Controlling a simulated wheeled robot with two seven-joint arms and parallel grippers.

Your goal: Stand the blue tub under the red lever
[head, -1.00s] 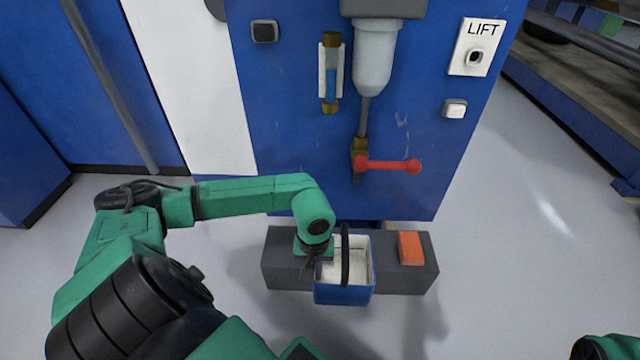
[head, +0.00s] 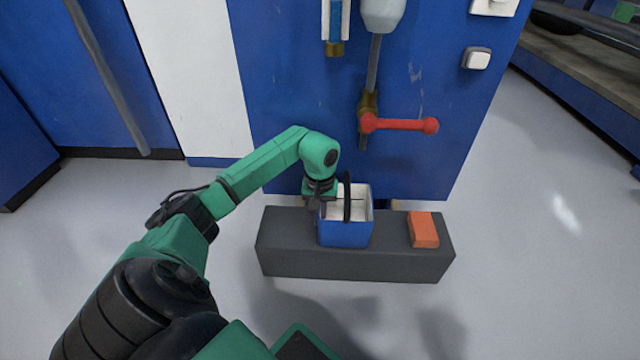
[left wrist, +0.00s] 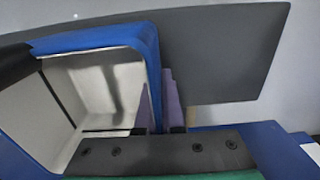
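The blue tub (head: 344,233) is upright, with a white inside and a black handle (head: 347,197) standing up. The red lever (head: 400,125) sticks out to the right from a brass valve (head: 368,104), above and right of the tub. My left gripper (head: 317,206) is at the tub's left wall. In the left wrist view its purple fingers (left wrist: 159,108) straddle the wall of the tub (left wrist: 100,39), shut on it. My right gripper is out of view.
The floor in front is open.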

